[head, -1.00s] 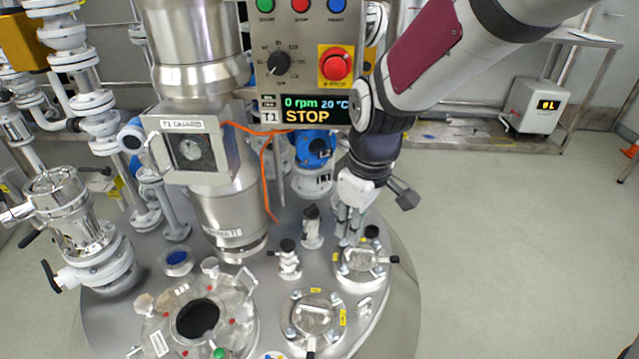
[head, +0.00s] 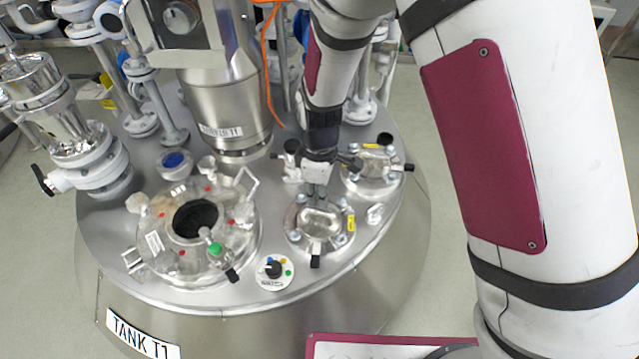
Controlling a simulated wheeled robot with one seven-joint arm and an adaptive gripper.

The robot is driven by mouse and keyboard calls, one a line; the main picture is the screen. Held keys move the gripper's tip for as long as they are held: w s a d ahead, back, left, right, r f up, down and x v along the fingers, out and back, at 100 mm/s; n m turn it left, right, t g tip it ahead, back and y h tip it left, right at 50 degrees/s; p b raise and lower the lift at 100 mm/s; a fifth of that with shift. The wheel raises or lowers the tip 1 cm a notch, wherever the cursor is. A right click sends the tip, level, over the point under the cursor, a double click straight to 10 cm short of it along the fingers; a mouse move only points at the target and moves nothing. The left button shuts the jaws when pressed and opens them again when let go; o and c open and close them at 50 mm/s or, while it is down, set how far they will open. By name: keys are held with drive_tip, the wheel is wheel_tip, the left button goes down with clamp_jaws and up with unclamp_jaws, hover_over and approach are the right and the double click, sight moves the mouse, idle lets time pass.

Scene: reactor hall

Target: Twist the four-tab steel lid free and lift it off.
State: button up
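A round steel lid (head: 319,224) with a raised, rounded middle lies on a flanged port on the tank top, right of centre in the head view. Pale lugs or bolts stand around its rim, and a black-tipped part points to the front. I cannot make out its four tabs clearly. My gripper (head: 317,189) points down at the rear side of this lid, very close to it in the picture. Its fingers are small and partly merge with the lid, so I cannot tell whether they touch it or are open or shut.
A second flanged port (head: 372,168) stands behind right. A larger manway (head: 162,232) with a dark opening and a green-knobbed valve (head: 216,249) lies to the left. A small dial (head: 274,270) sits in front. A steel vessel neck (head: 228,110) rises behind.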

sight(319, 211)
wheel_tip(319, 211, down, 8)
drive_tip(key=b, duration=0.2)
drive_tip(key=shift+r+b, duration=0.2)
drive_tip(key=shift+b, duration=0.1)
clamp_jaws()
drive_tip(key=m+p, duration=0.1)
drive_tip(key=m, duration=0.4)
drive_tip(key=shift+p, duration=0.3)
wheel_tip(319, 211, up, 8)
drive_tip(key=p, duration=0.5)
drive_tip(key=shift+f, duration=0.2)
drive_tip(key=shift+p, duration=0.3)
